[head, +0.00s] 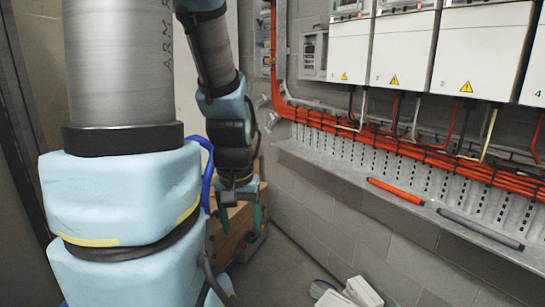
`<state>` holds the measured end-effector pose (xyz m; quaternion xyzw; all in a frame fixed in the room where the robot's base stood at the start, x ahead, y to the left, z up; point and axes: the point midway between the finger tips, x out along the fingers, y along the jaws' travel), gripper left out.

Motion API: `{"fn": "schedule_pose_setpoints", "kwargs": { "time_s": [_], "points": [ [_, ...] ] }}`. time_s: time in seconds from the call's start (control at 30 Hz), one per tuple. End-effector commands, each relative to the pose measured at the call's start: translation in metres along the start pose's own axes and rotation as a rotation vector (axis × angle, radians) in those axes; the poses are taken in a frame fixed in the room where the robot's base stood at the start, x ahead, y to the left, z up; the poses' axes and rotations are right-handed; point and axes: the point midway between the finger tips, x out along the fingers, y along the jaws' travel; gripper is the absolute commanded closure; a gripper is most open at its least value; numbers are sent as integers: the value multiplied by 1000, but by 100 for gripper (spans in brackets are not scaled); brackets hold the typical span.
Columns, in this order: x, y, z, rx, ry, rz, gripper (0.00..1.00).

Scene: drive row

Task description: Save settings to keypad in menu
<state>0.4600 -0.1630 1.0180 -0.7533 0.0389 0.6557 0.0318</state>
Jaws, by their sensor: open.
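Several white drive units hang in a row on the grey wall at upper right, with yellow warning triangles. The visible numbers include 2 and 3 on two middle drives (402,50) (478,55) and 4 at the right edge (535,75). Dark keypad or display parts (348,6) show at the top edge, cut off, so no menu text is readable. A small grey unit with a display (313,55) is on the wall left of the drives. My gripper (240,212) points down, open and empty, left of the drives and well below them, touching none.
A grey ledge (330,160) runs below the drives, under orange cables (400,148). Wooden boxes (235,225) stand behind my gripper. White items (360,292) lie on the floor; floor between is clear.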

Motion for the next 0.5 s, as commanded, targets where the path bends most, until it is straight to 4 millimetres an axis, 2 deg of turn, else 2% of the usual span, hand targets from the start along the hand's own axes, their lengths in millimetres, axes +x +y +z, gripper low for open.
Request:
{"fn": "schedule_pose_setpoints", "kwargs": {
  "time_s": [0.07,0.5],
  "points": [
    [0,0,0,0,0,0,38],
    [0,0,0,-1,1,0,88]
  ]
}}
